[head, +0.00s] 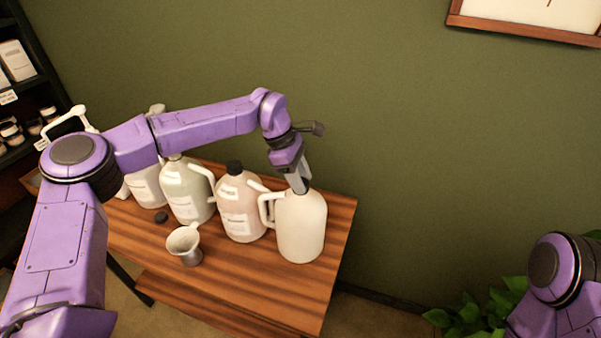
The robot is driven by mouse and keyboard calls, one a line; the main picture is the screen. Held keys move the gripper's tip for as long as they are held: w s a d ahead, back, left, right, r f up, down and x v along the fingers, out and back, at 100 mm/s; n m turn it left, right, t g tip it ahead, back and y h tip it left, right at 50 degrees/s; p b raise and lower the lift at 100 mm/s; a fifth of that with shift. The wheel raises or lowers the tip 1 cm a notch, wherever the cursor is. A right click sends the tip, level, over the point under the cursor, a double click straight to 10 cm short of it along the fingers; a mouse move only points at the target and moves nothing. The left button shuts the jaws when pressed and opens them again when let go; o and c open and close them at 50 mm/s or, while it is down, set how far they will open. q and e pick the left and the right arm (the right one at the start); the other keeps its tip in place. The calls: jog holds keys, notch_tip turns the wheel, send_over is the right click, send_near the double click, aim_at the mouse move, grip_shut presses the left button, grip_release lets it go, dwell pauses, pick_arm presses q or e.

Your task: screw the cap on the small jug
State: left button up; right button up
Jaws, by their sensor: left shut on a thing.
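The small jug (302,229) is a plain cream jug with a handle on its left side. It stands upright near the right end of the wooden table. My left gripper (299,184) points down over its mouth and is shut on what appears to be its cap. The fingers hide the cap, so I cannot tell how it sits on the neck. My right gripper is outside the picture; only part of my right arm shows at lower right.
A pinkish jug (239,210) with a black cap stands just left of the small jug. A pale green jug (186,190) and a white jug (146,186) stand farther left. A metal funnel (184,246) and a loose dark cap (161,217) are on the table (262,292), whose front right is clear.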

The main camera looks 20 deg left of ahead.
pick_arm(q)
jog(key=shift+r+m+g+p, duration=0.1)
jog(key=shift+m+g+p, duration=0.4)
jog(key=shift+m+p, duration=0.9)
jog(key=m+g, duration=0.1)
jog(key=m, duration=0.3)
jog(key=shift+g+y, duration=0.4)
jog(key=o, duration=1.2)
